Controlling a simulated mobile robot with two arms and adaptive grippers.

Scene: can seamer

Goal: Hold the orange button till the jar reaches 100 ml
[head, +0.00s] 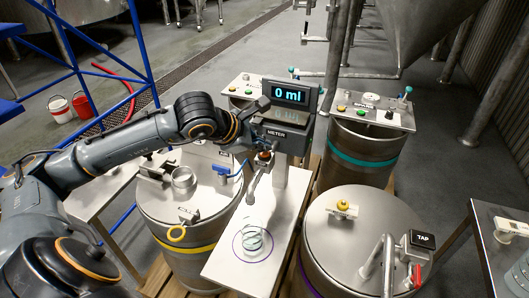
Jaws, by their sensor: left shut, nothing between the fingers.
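The meter (287,137) is a dark box with a screen (290,93) that reads 0 ml in the head view. The orange button (264,155) shows on its lower left front, partly behind my gripper. A small clear glass jar (253,240) stands inside a purple ring on the pale bench, below the metal spout (254,186). It looks empty. My left gripper (258,146) is shut and empty, with its tip close to the orange button. I cannot tell whether it touches the button. My right gripper is not in view.
A steel drum with a yellow band (188,250) stands left of the bench (225,265). A drum with a TAP sign (422,239) and red lever stands right. Drums with button panels (372,112) stand behind. Red and white buckets (60,108) are far left.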

